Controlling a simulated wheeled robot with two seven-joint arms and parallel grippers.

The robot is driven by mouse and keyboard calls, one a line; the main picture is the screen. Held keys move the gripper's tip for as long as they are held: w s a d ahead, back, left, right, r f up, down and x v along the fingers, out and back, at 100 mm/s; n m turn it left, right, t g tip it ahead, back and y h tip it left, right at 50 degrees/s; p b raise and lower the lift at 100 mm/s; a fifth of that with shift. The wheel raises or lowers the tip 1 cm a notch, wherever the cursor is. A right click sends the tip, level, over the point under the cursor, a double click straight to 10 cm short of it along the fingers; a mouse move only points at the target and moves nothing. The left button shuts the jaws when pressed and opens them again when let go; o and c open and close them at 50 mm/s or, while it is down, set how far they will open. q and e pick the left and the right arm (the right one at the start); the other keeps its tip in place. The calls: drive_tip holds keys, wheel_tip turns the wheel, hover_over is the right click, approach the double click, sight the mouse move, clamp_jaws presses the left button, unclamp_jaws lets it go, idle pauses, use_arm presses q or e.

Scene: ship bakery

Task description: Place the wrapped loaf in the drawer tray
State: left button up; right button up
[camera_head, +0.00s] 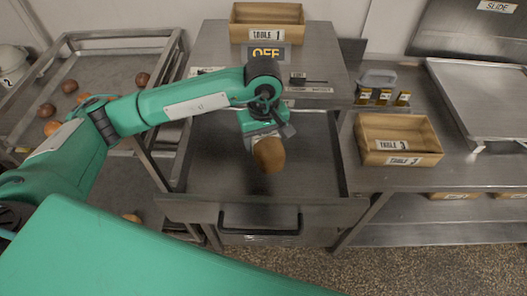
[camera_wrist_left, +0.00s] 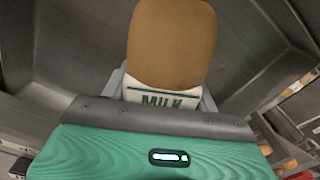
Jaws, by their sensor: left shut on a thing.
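The wrapped loaf (camera_head: 268,155) is a brown loaf with a pale band. In the left wrist view the loaf (camera_wrist_left: 170,45) shows its brown end, and the band (camera_wrist_left: 165,94) reads MILK. My left gripper (camera_head: 262,136) is shut on it and holds it over the open drawer tray (camera_head: 215,175). The grey drawer is pulled out below the counter and its visible floor looks bare. I cannot tell how high the loaf is above the floor. My right gripper is not in view.
A wooden box marked TABLE 1 (camera_head: 267,20) and an OFF sign (camera_head: 265,53) are on the counter above the drawer. A TABLE 3 box (camera_head: 397,138) stands on the right table. A rack (camera_head: 115,65) with several round rolls is at left.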

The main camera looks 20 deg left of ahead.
use_arm(q)
wheel_tip(320, 180, down, 3)
drive_tip(key=shift+s+f+p, duration=0.1)
drive_tip(key=shift+p, duration=0.2)
wheel_tip(320, 180, down, 4)
drive_tip(key=shift+r+p, duration=0.1)
drive_tip(key=shift+p, duration=0.6)
drive_tip(key=shift+f, duration=0.25)
drive_tip(key=shift+f, duration=0.1)
drive_tip(key=shift+f+b, duration=0.15)
drive_tip(key=shift+b, duration=0.25)
drive_tip(key=o, duration=1.1)
